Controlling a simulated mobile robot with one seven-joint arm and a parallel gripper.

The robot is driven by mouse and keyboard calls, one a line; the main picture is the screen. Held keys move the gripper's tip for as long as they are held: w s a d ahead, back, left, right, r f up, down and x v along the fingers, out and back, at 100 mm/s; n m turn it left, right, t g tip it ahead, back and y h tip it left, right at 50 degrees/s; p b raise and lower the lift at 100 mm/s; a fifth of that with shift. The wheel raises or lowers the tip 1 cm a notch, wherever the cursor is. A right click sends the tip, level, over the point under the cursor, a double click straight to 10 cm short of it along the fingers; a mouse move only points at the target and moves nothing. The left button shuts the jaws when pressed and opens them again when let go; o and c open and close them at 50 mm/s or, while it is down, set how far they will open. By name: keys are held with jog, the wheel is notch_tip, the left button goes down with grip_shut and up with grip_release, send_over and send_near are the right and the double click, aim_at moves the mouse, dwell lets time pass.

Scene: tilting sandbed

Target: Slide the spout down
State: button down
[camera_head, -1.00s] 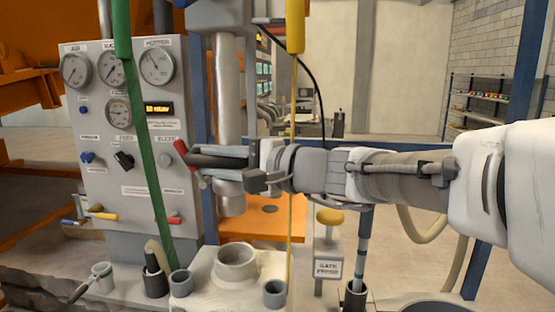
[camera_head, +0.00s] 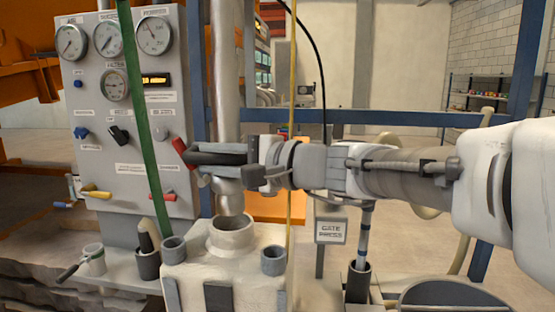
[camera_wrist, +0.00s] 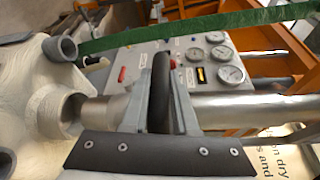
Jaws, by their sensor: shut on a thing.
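The spout (camera_head: 230,190) is an upright silver pipe. Its lower end is at the mouth of the round white collar (camera_head: 232,232) on the pale block. In the wrist view the spout (camera_wrist: 112,108) lies across the picture, its end at or just inside the collar's opening (camera_wrist: 72,110); the exact depth is hidden. My gripper (camera_wrist: 166,80) is shut on this handle, with a grey finger on each side. In the head view my gripper (camera_head: 222,162) reaches in from the right.
A grey panel with gauges (camera_head: 115,85) and levers stands close on the left. A green strap (camera_head: 143,100) hangs in front of it. Small grey cups (camera_head: 273,260) flank the collar. A gate sign (camera_head: 330,230) and post stand right. The floor behind is open.

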notch_tip(320, 180, down, 5)
jog(key=b, duration=0.4)
jog(key=shift+r, duration=0.3)
jog(key=c, duration=0.7)
grip_release()
jog(key=shift+d, duration=0.1)
jog(key=p+v, duration=0.1)
jog(key=v, duration=1.6)
jog(key=shift+d+p, duration=0.1)
jog(key=shift+p, duration=0.25)
